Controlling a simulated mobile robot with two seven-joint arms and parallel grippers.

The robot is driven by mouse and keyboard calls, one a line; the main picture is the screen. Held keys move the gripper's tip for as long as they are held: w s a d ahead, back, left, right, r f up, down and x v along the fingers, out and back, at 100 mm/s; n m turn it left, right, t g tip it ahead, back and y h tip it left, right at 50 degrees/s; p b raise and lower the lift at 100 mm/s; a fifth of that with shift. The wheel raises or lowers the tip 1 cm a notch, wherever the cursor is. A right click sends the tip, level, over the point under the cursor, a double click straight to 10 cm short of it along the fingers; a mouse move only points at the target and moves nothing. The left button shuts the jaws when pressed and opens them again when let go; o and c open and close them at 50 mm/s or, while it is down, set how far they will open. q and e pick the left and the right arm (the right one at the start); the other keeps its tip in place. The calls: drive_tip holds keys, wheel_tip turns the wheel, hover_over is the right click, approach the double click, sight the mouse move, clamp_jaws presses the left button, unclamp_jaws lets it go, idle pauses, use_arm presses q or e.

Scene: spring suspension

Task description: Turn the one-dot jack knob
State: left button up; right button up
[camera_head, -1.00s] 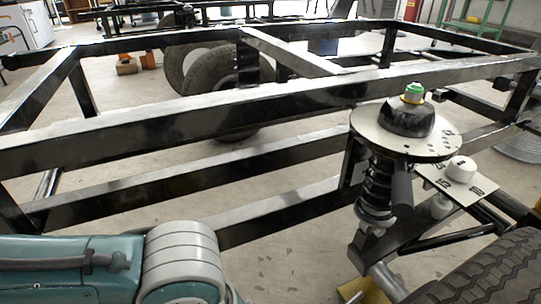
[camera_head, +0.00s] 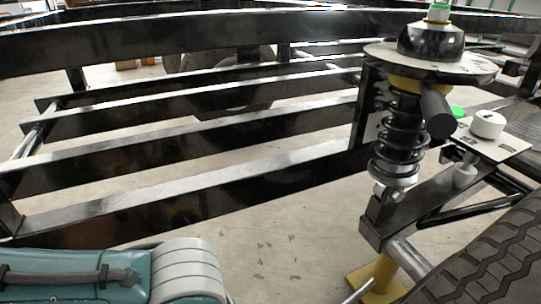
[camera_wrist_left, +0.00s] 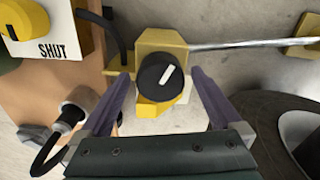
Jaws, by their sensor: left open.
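A round black knob (camera_wrist_left: 160,77) with a white pointer line sits on a yellow jack body (camera_wrist_left: 160,42) in the left wrist view. My left gripper (camera_wrist_left: 160,74) is open, with one purple-grey finger on each side of the knob. I cannot tell whether the fingers touch it. In the head view, part of a yellow jack (camera_head: 378,278) shows at the bottom, below the spring strut. My left arm is at the lower left there, with its gripper out of view. My right gripper is not in view.
A spring strut (camera_head: 402,135) stands at the right, beside a plate with a white knob (camera_head: 488,124) and a tyre (camera_head: 490,250). Black frame beams (camera_head: 180,190) cross the view. A "SHUT" plate (camera_wrist_left: 52,45) and a metal rod (camera_wrist_left: 240,46) lie near the knob.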

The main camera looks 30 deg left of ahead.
use_arm(q)
drive_tip(key=c, duration=1.4)
drive_tip(key=shift+r, duration=0.1)
